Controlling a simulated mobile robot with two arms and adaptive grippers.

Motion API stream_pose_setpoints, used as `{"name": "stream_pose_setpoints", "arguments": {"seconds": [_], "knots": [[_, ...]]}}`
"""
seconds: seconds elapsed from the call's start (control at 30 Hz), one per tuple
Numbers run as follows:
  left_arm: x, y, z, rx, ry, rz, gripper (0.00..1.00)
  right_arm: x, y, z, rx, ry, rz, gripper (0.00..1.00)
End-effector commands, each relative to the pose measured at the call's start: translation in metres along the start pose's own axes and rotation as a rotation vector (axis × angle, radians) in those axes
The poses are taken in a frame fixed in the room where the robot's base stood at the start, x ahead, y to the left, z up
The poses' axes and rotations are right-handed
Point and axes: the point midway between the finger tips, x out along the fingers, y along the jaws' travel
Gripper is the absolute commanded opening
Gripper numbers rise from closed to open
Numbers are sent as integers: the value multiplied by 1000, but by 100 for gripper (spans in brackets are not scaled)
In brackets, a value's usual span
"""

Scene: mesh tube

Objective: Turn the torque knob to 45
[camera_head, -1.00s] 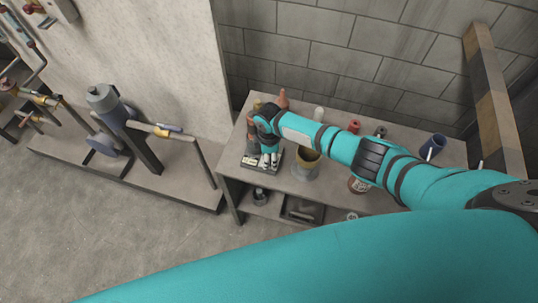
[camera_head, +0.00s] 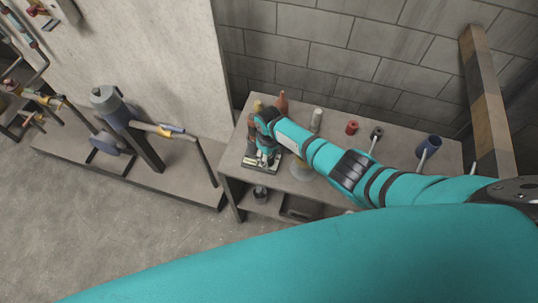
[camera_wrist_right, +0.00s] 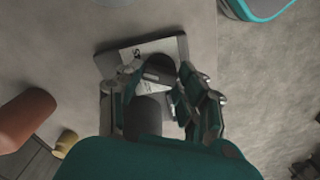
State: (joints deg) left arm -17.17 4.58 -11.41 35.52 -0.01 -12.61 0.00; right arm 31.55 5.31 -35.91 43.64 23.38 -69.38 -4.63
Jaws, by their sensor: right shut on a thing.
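The torque knob (camera_wrist_right: 158,64) is a dark round piece on a flat plate with white labels (camera_wrist_right: 112,64) in the right wrist view. In the head view the plate (camera_head: 250,164) lies at the left front of the workbench. My right gripper (camera_wrist_right: 158,78) is shut around the knob, one finger on each side; it also shows in the head view (camera_head: 267,156). The fingers and palm hide part of the knob, and I cannot read its setting. My left gripper is not in view.
An orange-brown bottle (camera_head: 282,102) stands behind the gripper. A pipe rig (camera_head: 125,125) stands left.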

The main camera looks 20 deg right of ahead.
Motion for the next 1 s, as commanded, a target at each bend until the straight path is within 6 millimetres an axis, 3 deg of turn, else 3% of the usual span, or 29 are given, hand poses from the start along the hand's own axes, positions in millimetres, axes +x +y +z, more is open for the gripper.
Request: {"name": "stream_pose_setpoints", "arguments": {"seconds": [0.5, 1.0], "knots": [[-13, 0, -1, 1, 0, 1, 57, -3, 1, -2, 410, 6, 0, 4], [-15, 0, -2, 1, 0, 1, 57, -2, 2, -3, 542, 7, 1, 4]]}}
